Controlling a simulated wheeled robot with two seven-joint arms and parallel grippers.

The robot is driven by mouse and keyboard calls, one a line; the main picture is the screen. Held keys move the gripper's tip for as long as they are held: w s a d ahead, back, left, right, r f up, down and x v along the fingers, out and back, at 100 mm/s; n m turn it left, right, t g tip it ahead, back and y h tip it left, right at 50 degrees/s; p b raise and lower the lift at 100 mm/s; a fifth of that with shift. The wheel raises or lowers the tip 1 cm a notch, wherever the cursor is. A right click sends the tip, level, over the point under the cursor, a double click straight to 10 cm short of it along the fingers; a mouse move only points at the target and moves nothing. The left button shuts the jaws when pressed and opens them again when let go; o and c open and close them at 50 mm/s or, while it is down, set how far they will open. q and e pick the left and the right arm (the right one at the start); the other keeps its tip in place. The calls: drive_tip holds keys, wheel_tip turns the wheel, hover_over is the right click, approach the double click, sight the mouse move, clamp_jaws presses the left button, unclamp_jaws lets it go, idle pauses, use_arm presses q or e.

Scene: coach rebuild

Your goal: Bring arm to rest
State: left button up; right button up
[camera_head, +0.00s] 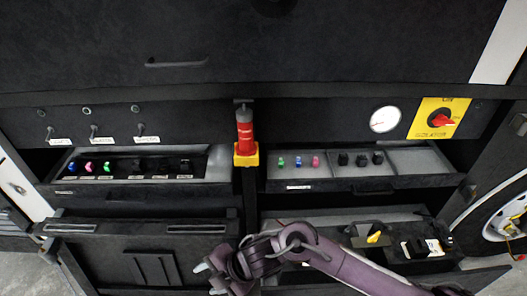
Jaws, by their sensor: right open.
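My right arm (345,262) is purple and comes in from the lower right. Its gripper (212,276) is at the bottom centre, pointing left, open with nothing seen between the fingers. It is in front of the black lower cabinet and overlaps the left end of the open lower right drawer (290,220). My left gripper is not in view.
Two upper drawers stand open: the left (210,168) and right (420,160) hold small coloured and black pieces. A red and yellow device (245,140) stands between them. A gauge (384,119), isolator switch (438,118) and wheel (495,215) are at right.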

wheel_tip(320, 180, up, 6)
drive_tip(key=w+m+t, duration=0.2)
drive_tip(key=m+t, duration=0.2)
drive_tip(key=m, duration=0.2)
drive_tip(key=w+d+r+m+t+h, duration=0.2)
drive_tip(key=d+m, duration=0.5)
drive_tip(key=d, duration=0.1)
drive_tip(key=s+d+f+m+g+h, duration=0.1)
drive_tip(key=s+d+m+h, duration=0.15)
drive_tip(key=d+m, duration=0.4)
drive_tip(key=s+d+f+m+g+h, duration=0.1)
drive_tip(key=s+d+m+h, duration=0.2)
drive_tip(key=d, duration=0.6)
drive_tip(key=s+d+f+m+g+h, duration=0.1)
drive_tip(key=s+d+m, duration=0.3)
drive_tip(key=d, duration=0.4)
wheel_tip(320, 180, down, 37)
drive_tip(key=s+g+b, duration=0.2)
drive_tip(key=s+b, duration=0.1)
drive_tip(key=b, duration=0.3)
drive_tip(key=s+d+f+b, duration=0.2)
drive_tip(key=s+f, duration=0.7)
drive_tip(key=f, duration=0.2)
drive_tip(key=s+d+f+b, duration=0.2)
drive_tip(key=s+f+b, duration=0.1)
drive_tip(key=s+f, duration=0.7)
drive_tip(key=shift+f+g, duration=0.4)
drive_tip(key=shift+f, duration=0.35)
